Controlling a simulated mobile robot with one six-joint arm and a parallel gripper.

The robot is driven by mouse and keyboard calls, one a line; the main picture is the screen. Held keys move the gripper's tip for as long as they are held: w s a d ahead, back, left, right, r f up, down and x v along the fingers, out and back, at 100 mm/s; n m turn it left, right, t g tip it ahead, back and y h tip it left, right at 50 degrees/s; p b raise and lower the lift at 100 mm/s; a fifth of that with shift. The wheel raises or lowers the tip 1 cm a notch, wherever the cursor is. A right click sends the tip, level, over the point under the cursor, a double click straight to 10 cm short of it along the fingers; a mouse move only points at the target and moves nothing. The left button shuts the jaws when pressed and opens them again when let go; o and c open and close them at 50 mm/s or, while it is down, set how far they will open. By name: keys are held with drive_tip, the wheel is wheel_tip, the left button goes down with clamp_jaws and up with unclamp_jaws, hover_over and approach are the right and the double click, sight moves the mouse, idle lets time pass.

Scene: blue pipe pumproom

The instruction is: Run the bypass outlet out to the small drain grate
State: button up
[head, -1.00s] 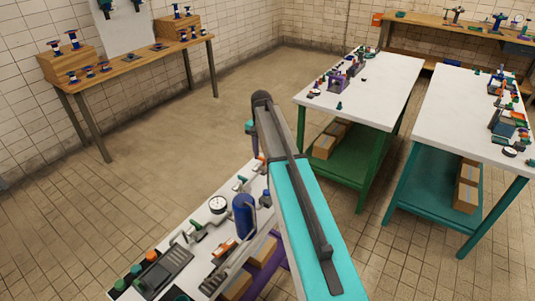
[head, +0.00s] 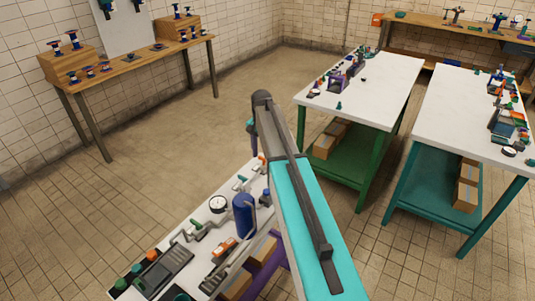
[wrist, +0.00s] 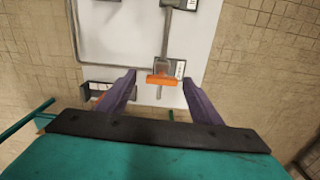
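In the wrist view my gripper (wrist: 159,78) is open, its two purple fingers apart. An orange bar-shaped part (wrist: 164,79) on a grey pipe fitting shows between the fingertips; I see no contact. A thin grey pipe (wrist: 79,35) bends across the white top to this fitting. Which piece is the bypass outlet I cannot tell. In the head view a dark ribbed plate (head: 166,272) lies on the near bench; whether it is the small drain grate is unclear. My gripper is hidden behind my arm there.
The near bench (head: 180,235) also carries a blue cylinder (head: 244,215), a round gauge (head: 218,203) and orange and green knobs. Two white-topped tables (head: 385,85) stand at right, and a wooden bench (head: 140,62) at back left. The floor between them is clear.

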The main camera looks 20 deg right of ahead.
drive_tip(key=shift+w, duration=0.15)
drive_tip(key=shift+r, duration=0.1)
drive_tip(key=shift+r, duration=0.5)
wheel_tip(320, 180, up, 12)
drive_tip(key=b, duration=0.2)
drive_tip(key=shift+r+b, duration=0.2)
drive_tip(key=shift+b, duration=0.2)
idle(0.5)
